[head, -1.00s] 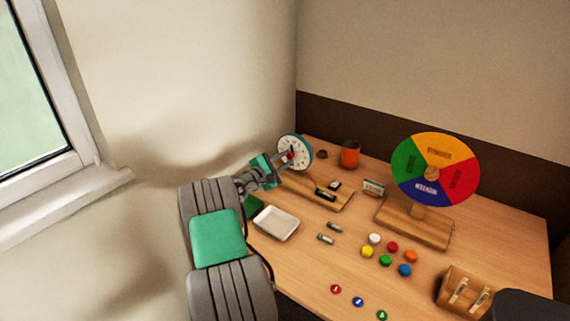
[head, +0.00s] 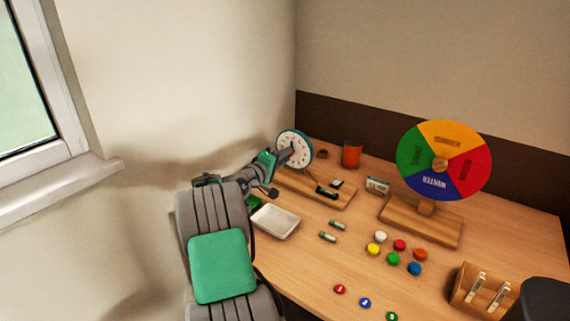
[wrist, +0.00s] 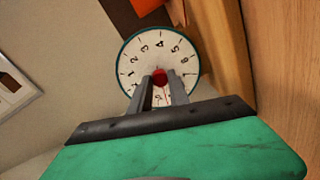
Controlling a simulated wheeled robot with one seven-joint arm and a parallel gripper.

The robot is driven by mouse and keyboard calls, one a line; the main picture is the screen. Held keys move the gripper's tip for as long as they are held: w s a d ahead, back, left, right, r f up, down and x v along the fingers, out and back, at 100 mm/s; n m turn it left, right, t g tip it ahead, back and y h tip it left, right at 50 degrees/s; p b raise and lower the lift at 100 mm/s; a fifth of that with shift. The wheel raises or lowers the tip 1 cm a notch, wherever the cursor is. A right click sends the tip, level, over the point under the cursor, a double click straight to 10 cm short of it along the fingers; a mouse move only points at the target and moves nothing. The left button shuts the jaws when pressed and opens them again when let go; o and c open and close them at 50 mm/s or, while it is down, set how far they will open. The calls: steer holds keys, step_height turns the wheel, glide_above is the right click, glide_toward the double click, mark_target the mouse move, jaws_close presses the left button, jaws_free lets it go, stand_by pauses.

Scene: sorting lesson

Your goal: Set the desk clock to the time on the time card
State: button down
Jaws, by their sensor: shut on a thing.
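The desk clock (head: 301,138) has a round white face with a teal rim and stands at the back left of the desk, on a wooden base. The wrist view shows its face (wrist: 138,58) with black numerals and a red knob (wrist: 159,75) at its centre. My gripper (wrist: 161,83) is shut on the red knob; it also shows in front of the clock in the head view (head: 286,155). The fingers hide part of the face, and the hands' setting cannot be read. A small pale card (head: 377,185), perhaps the time card, stands right of the base; its print is unreadable.
A season wheel (head: 408,152) stands to the right. A white tray (head: 274,221) lies near my arm. An orange cup (head: 352,153) is behind. Batteries (head: 328,237), coloured discs (head: 393,258) and a wooden holder (head: 468,292) occupy the front.

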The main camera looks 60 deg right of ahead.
steer(key=m+b, duration=0.3)
steer(key=b, duration=0.1)
steer(key=shift+s+f+m, duration=0.1)
steer(key=shift+f+m, duration=0.25)
steer(key=shift+m, duration=0.05)
steer(key=shift+r+m+b, duration=0.1)
steer(key=shift+m+b, duration=0.6)
steer(key=shift+b, duration=0.05)
steer(key=shift+t, duration=0.3)
steer(key=c, duration=1.2)
jaws_free()
steer(key=shift+r, duration=0.15)
steer(key=shift+c, duration=0.2)
steer(key=a+p, duration=0.1)
steer(key=a, duration=0.6)
steer(key=shift+w+a+r, duration=0.2)
steer(key=shift+w+a, duration=0.2)
steer(key=shift+w, duration=0.05)
steer(key=shift+r, duration=0.1)
